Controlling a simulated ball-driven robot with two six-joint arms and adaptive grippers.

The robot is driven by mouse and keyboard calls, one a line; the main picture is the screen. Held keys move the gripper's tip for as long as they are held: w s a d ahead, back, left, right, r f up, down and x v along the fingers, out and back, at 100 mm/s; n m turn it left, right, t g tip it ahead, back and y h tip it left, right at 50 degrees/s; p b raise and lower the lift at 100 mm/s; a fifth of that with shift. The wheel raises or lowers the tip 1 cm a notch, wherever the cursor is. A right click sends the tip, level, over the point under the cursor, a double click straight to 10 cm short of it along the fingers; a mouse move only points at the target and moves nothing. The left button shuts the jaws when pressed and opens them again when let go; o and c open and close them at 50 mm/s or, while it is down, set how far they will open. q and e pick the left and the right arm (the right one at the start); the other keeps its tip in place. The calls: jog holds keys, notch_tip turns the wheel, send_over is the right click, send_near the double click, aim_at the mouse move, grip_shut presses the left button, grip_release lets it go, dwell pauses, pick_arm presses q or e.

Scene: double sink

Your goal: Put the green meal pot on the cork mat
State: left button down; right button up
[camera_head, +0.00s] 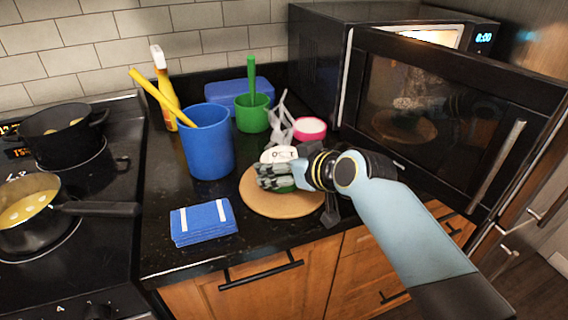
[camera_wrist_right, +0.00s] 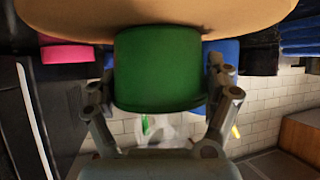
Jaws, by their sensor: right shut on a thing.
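The green meal pot (camera_wrist_right: 158,68) is a plain green cylinder. In the right wrist view, which shows the scene upside down, it sits between the fingers of my right gripper (camera_wrist_right: 160,100), which is shut on it. The cork mat (camera_head: 268,204) is a round tan disc on the dark counter; it also shows in the right wrist view (camera_wrist_right: 220,14). The pot's base meets the mat there, or is very close to it. In the head view my right gripper (camera_head: 275,177) is over the mat and hides most of the pot. My left gripper is not in view.
A blue bucket (camera_head: 208,145), a green cup (camera_head: 252,112) and a pink-and-white tub (camera_head: 309,129) stand behind the mat. A folded blue cloth (camera_head: 203,223) lies at its front left. An open microwave door (camera_head: 430,110) is at right, the stove (camera_head: 75,215) at left.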

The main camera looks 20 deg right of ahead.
jog(key=o, duration=1.3)
jog(key=shift+f, duration=0.1)
jog(key=v, duration=1.2)
jog(key=shift+s, duration=0.1)
